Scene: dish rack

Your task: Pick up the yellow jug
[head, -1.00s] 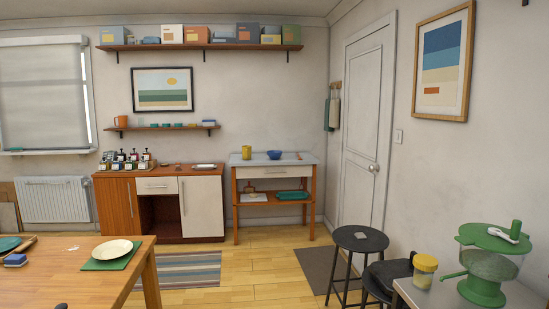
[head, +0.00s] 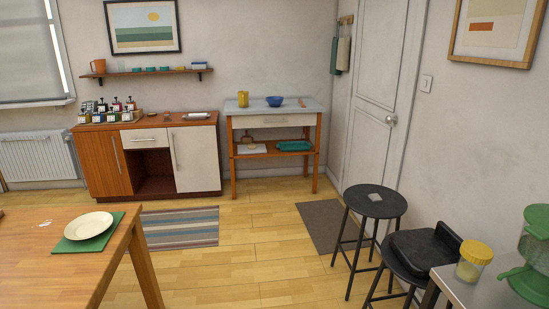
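A small yellow jug (head: 243,99) stands upright on the grey top of a wooden side table (head: 272,110) against the far wall. A blue bowl (head: 275,101) sits to its right on the same top, apart from it. The jug is far off, across the open floor. Neither of my grippers shows in the head view.
A wooden table (head: 60,268) with a plate on a green mat is at the left front. Wooden floor (head: 245,250) lies open between, with a striped rug (head: 181,228).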

